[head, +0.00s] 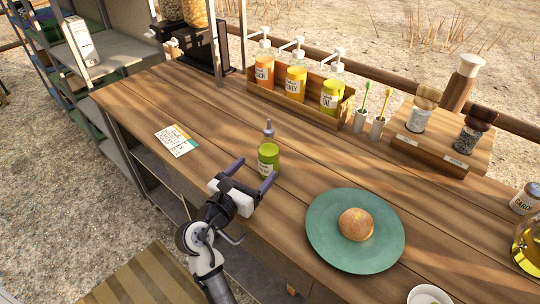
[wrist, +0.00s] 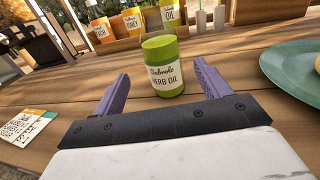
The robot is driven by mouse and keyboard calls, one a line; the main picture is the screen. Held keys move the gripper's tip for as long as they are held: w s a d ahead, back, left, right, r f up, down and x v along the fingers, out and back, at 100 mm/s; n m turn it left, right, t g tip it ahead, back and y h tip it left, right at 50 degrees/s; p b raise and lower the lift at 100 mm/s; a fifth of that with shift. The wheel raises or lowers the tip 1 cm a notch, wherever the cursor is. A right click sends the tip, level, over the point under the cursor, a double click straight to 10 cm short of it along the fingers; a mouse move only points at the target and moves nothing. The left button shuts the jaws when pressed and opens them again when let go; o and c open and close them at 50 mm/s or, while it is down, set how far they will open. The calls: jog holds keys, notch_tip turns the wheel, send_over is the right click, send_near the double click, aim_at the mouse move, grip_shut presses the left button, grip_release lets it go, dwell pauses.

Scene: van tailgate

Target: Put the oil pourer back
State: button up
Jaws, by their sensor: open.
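The oil pourer is a green bottle (head: 268,160) with a grey spout and a white label. It stands upright on the wooden counter (head: 140,105), left of the plate. In the wrist view its label reads "HERB OIL" on the green bottle (wrist: 163,68), and its spout is not visible. My gripper (head: 252,173) is open and empty. Its two purple fingers point toward the bottle, which stands just beyond them and roughly between them in the wrist view. I see no clear contact.
A wooden caddy (head: 300,112) with three pump bottles stands behind. Right of it are two toothbrush cups (head: 361,121) and a wooden block (head: 437,155) holding two shakers. A green plate (head: 330,255) with a bun is near right. A card (head: 176,140) lies left; nearby counter is clear.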

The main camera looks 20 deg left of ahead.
aim_at(263, 164)
jog(key=shift+w+d+f+p, duration=0.1)
jog(key=shift+w+d+p, duration=0.15)
jog(key=shift+w, duration=0.85)
jog(key=shift+w+d+f+p, duration=0.2)
jog(key=shift+w+d, duration=0.1)
jog(key=shift+w, duration=0.85)
jog(key=shift+w+d+f+p, duration=0.1)
jog(key=shift+w+d+p, duration=0.15)
jog(key=shift+w, duration=0.85)
jog(key=shift+r, duration=0.1)
jog(key=c, duration=1.4)
jog(key=shift+o, duration=0.2)
jog(key=shift+r, duration=0.1)
notch_tip(263, 164, up, 20)
jog(key=shift+f+p, duration=0.1)
jog(key=shift+p, duration=0.2)
